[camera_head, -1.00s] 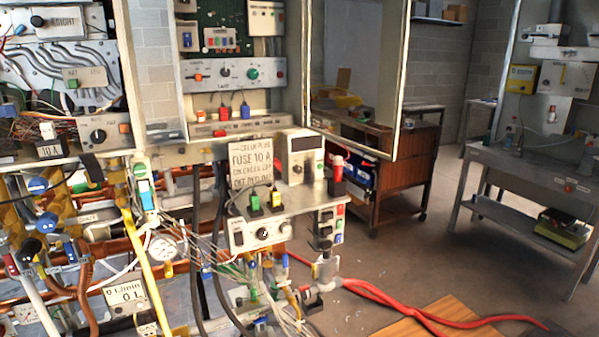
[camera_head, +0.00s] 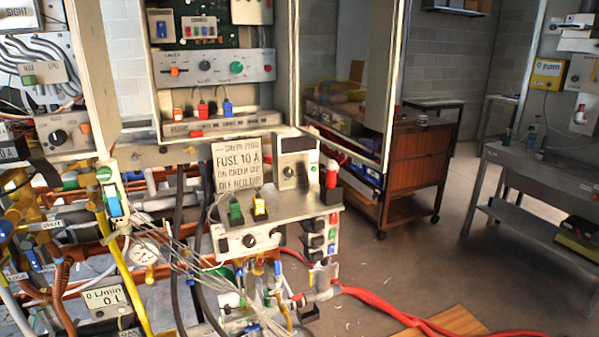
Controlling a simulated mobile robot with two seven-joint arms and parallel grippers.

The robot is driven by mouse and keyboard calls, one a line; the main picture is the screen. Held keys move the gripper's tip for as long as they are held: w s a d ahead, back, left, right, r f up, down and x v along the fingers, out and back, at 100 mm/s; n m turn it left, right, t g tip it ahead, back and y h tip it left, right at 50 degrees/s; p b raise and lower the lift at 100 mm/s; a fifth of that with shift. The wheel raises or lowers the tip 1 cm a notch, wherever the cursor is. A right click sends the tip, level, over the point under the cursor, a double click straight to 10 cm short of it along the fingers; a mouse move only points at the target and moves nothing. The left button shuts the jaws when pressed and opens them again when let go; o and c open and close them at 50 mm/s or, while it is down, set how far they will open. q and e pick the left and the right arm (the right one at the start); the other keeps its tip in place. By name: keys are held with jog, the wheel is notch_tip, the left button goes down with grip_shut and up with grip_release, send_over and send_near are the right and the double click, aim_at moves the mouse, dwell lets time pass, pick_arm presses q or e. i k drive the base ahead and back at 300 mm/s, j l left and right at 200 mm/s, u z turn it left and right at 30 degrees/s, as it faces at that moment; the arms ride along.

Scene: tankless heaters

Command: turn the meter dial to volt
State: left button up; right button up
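A grey-white box with a dark display window, which looks like the meter (camera_head: 295,158), stands upright right of the fuse sign. A small dark round dial (camera_head: 288,171) sits on its front below the window. The dial's marks are too small to read, so I cannot tell its setting. Neither of my grippers shows in the head view.
Below is a panel (camera_head: 225,243) with dark knobs, and green and yellow plugs on top. A red-capped object (camera_head: 331,175) is at the right. Thin loose wires hang below. Open floor (camera_head: 420,265) lies right.

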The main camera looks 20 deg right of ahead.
aim_at(287, 171)
jog(key=l+u, duration=0.45)
jog(key=l, duration=1.7)
jog(key=i+l+u, duration=0.1)
jog(key=l+u, duration=0.2)
jog(key=l, duration=0.75)
